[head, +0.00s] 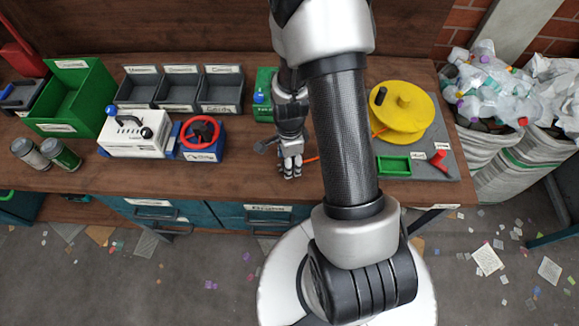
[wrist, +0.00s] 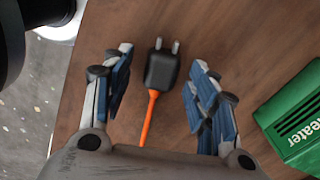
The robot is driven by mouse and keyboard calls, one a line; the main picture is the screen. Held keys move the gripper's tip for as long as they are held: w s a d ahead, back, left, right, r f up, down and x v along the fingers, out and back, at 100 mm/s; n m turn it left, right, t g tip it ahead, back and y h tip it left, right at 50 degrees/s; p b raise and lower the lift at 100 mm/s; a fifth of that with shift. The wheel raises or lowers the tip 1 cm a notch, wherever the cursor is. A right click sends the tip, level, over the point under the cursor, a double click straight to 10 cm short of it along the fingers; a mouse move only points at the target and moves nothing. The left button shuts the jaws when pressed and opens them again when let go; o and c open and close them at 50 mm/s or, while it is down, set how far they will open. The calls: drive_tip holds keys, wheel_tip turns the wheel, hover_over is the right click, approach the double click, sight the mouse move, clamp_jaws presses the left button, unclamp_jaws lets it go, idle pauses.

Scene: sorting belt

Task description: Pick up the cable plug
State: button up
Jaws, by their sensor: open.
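The cable plug (wrist: 161,72) is black with two metal prongs and lies on the wooden table. Its orange cable (wrist: 149,118) runs from it toward my palm in the wrist view. My gripper (wrist: 162,60) is open, with one blue-padded finger on each side of the plug and clear gaps to both. I cannot tell how high the fingers are above the table. In the head view my gripper (head: 291,174) points down over the table, left of my forearm. A dark shape beside it there appears to be the plug (head: 266,146). The cable is partly hidden behind my arm.
A green box (wrist: 299,115) stands right of the fingers in the wrist view. A yellow reel (head: 413,112) and small green tray (head: 394,166) are on the right. A red-wheeled blue device (head: 203,153) stands left. The table's front edge is close to my gripper.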

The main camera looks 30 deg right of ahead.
drive_tip(key=shift+f, duration=0.7)
drive_tip(key=shift+r, duration=0.1)
drive_tip(key=shift+c, duration=0.3)
drive_tip(key=c, duration=1.2)
